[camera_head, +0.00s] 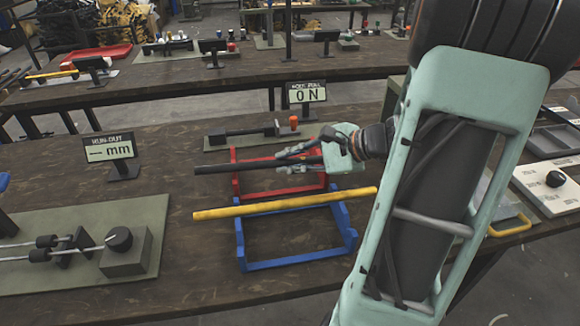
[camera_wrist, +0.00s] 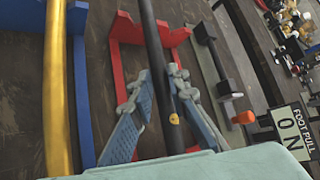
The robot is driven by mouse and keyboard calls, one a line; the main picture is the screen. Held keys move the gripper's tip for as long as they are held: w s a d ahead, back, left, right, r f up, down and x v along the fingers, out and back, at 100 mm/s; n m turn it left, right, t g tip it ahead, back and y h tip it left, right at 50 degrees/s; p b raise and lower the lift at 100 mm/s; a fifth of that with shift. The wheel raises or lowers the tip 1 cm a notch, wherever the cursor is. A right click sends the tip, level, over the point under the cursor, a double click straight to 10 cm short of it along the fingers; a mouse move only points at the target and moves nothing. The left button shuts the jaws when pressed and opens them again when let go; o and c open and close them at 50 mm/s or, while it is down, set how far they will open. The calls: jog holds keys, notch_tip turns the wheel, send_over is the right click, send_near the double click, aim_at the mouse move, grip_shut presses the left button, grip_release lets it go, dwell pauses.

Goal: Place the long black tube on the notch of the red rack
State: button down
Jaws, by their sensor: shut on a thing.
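The long black tube (camera_head: 222,169) lies roughly level across the red rack (camera_head: 236,186) in the head view. My gripper (camera_head: 283,161) is shut on the tube from the right, one finger on each side of it. In the wrist view the tube (camera_wrist: 153,45) runs between the fingertips (camera_wrist: 160,82) and past the red rack's upright (camera_wrist: 123,30). The tube's right part is hidden by my gripper in the head view. I cannot tell whether the tube touches the rack's notch or hovers just above it.
A yellow tube (camera_head: 285,204) rests across a blue rack (camera_head: 240,245) close in front. A grey-green fixture (camera_head: 225,142) with an orange knob (camera_head: 294,122) and an "ON" sign (camera_head: 307,94) stand behind. A run-out gauge (camera_head: 109,148) stands left.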

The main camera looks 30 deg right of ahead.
jog(key=shift+w+f, duration=0.15)
jog(key=shift+f, duration=0.75)
jog(key=shift+r, duration=0.1)
jog(key=c, duration=1.8)
grip_release()
jog(key=shift+c, duration=0.2)
jog(key=p+v, duration=0.1)
jog(key=v, duration=1.1)
